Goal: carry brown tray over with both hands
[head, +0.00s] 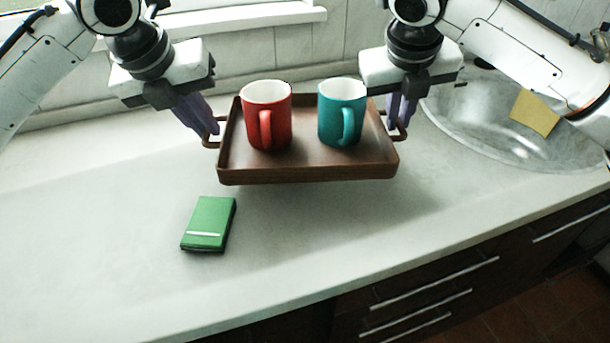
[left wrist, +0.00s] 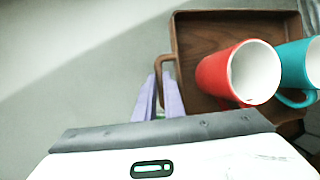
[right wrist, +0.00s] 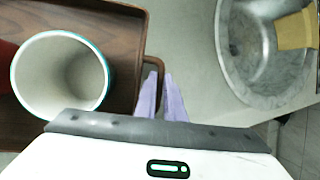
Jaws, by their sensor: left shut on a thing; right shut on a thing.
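The brown tray (head: 310,174) is held above the counter, with its shadow on the surface below. A red mug (head: 267,117) and a teal mug (head: 341,113) stand upright on it. My left gripper (head: 214,131) is shut on the tray's left handle, which also shows in the left wrist view (left wrist: 160,68). My right gripper (head: 399,125) is shut on the right handle, seen also in the right wrist view (right wrist: 153,68). The red mug (left wrist: 215,75) shows in the left wrist view, and the teal mug (right wrist: 60,75) in the right wrist view.
A green box-like object (head: 209,222) lies on the white counter (head: 120,230), in front and left of the tray. A round metal sink (head: 480,125) with a yellow sponge or cloth (head: 535,112) is at the right. Dark drawers (head: 430,290) are below the counter's front edge. The left counter is clear.

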